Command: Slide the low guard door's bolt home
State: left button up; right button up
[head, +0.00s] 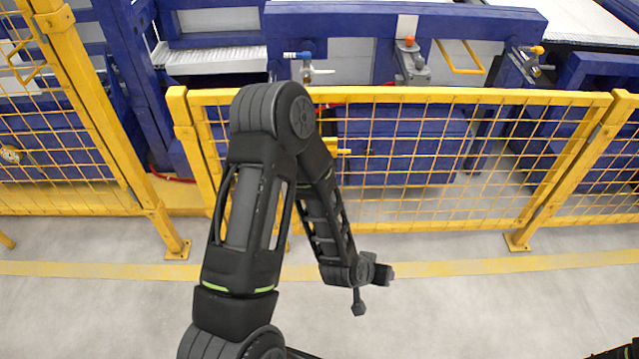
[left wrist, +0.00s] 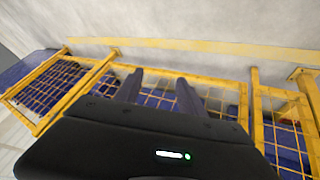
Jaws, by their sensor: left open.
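The low guard door (head: 430,226) is a yellow mesh panel in the middle of the head view, and it stands upright. A small yellow bar fitting (head: 343,152) shows just right of my left arm; I cannot tell whether it is the bolt. My arm hides part of the door's left side. My left gripper is at the end of the arm, low in front of the door in the head view. In the left wrist view its two fingers (left wrist: 158,84) are apart with nothing between them, and yellow mesh (left wrist: 215,98) lies beyond. My right gripper is not in view.
A taller yellow mesh fence (head: 60,130) stands left of the door, and another panel adjoins at right. Blue machinery (head: 400,20) with valves and a yellow handle (head: 460,58) stands behind. The grey floor (head: 480,305) in front, with its yellow stripe, is clear.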

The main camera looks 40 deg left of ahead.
pick_arm(q)
jog(key=w+a+f+n+t+y+b, duration=0.25)
jog(key=w+a+t+y+b, duration=0.25)
jog(key=w+a+b, duration=0.7)
jog(key=a+r+n+t+y+b, duration=0.1)
jog(key=a+r+y+b, duration=0.2)
jog(key=a+b, duration=0.2)
jog(key=a+r+n+t+y+b, duration=0.1)
jog(key=a+r+y+b, duration=0.3)
jog(key=a, duration=0.6)
jog(key=shift+w+n+t+b, duration=0.15)
jog(key=shift+n+t+b, duration=0.2)
jog(key=shift+t+b, duration=0.25)
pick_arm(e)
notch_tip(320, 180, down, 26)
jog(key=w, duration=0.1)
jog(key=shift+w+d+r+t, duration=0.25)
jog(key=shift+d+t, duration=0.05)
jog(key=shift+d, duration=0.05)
pick_arm(q)
jog(key=shift+a, duration=0.1)
jog(key=b+x, duration=0.1)
jog(key=x, duration=0.6)
jog(key=shift+w+a, duration=0.2)
jog(key=shift+w, duration=0.1)
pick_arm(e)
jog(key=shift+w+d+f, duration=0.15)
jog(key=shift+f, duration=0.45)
pick_arm(q)
jog(key=shift+f, duration=0.1)
